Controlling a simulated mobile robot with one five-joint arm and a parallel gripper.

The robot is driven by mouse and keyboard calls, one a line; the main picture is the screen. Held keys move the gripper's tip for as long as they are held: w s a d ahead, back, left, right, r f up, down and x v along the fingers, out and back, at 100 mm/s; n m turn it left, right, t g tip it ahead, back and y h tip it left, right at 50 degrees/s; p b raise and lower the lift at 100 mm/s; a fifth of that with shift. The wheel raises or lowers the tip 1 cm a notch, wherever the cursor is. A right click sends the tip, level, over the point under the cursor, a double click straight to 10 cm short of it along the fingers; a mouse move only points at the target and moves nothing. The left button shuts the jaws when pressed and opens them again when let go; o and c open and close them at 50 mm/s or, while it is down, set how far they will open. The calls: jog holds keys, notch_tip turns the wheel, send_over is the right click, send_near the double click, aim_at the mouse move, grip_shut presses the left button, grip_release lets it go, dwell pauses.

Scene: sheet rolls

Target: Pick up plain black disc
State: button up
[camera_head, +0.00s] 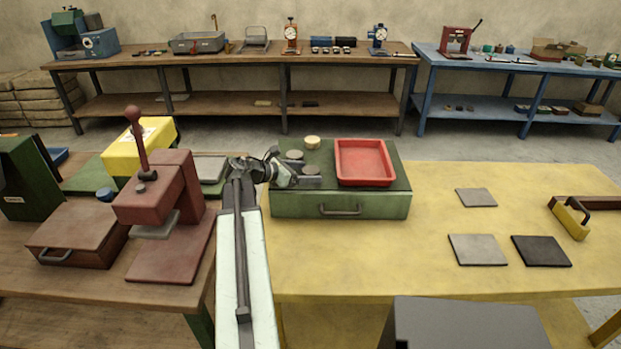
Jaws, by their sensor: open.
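My gripper (306,181) is open, low over the left part of the green case (340,207), at the end of my arm. Several small round discs are near it on the case's dark top. A grey-brown disc (311,169) is right by the fingers; I cannot tell whether they touch. A greyish disc (295,154) lies just behind, and a thicker tan disc (312,142) farther back. None of these looks clearly black, so I cannot tell which is the plain black disc, or whether my gripper hides it.
A red tray (364,164) sits on the case, right of the discs. The yellow table (440,210) is clear beside the case; flat square plates, including a dark one (541,250), lie farther right. A red press (165,210) stands left of my arm.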

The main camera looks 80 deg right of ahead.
aim_at(307, 172)
jog(key=shift+s+d+f, duration=0.15)
jog(key=shift+s+d, duration=0.05)
jog(key=c, duration=1.5)
notch_tip(307, 172, up, 10)
jog(key=p, duration=1)
